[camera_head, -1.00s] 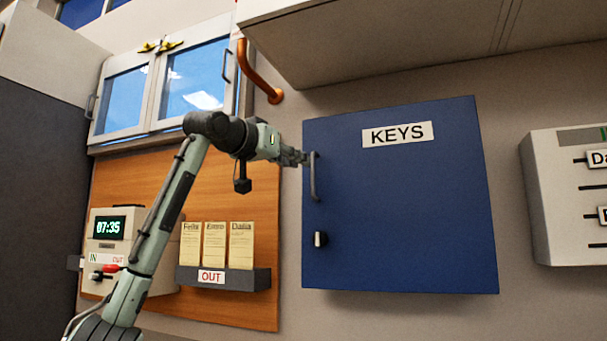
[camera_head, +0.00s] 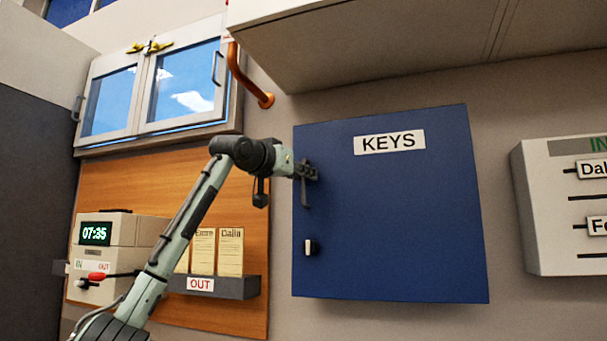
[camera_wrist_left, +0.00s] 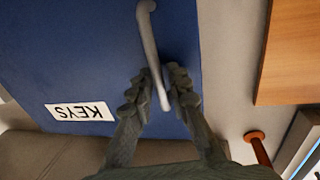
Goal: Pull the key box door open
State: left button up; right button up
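The key box door (camera_head: 390,220) is a blue panel with a white KEYS label. It looks closed and flush, with no gap showing at its edges. Its grey bar handle (camera_head: 305,195) stands upright near the left edge, with a small lock knob (camera_head: 310,247) below it. My left gripper (camera_head: 307,172) is at the upper part of the handle. In the left wrist view, the handle (camera_wrist_left: 148,35) runs between the fingers of my left gripper (camera_wrist_left: 160,75), which look closed in on it from both sides. My right gripper is not in view.
A pale overhead cabinet (camera_head: 420,40) hangs above the key box. A white board (camera_head: 565,215) is on the wall to the right. A card rack (camera_head: 240,288) marked OUT and a clock unit (camera_head: 120,230) are to the left, behind my left arm.

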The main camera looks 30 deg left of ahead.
pick_arm(q)
grip_shut()
jog(key=shift+s, duration=0.1)
